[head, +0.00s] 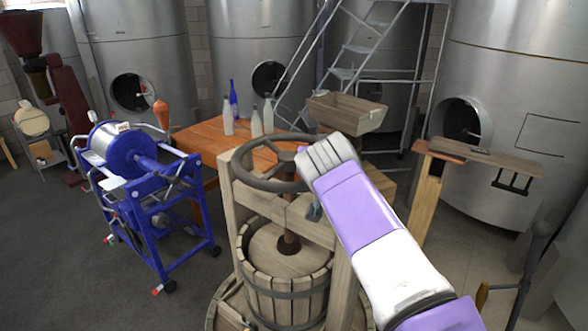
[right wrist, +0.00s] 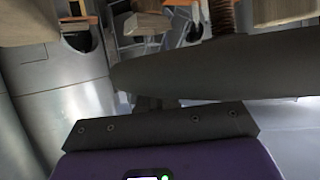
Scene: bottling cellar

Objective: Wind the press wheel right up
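The wooden press stands in front of me in the head view. Its dark press wheel (head: 242,177) lies level above the wooden crossbeam (head: 300,213). A brown screw (head: 289,241) runs down to a round wooden plate (head: 268,252) near the top of the slatted basket (head: 258,300). My right gripper (head: 325,155) is at the right side of the wheel and covers part of its rim. In the right wrist view a thick dark bar (right wrist: 215,80), seemingly the wheel rim, crosses close in front of the gripper. The fingertips are hidden, so their grip cannot be told. My left gripper is not in view.
A blue machine (head: 150,180) on wheels stands left of the press. Behind is an orange table (head: 205,140) with bottles (head: 228,115). A wooden trough (head: 346,112) and a wooden stand (head: 425,195) are behind and right. Steel tanks line the back. Grey floor (head: 60,260) is clear at lower left.

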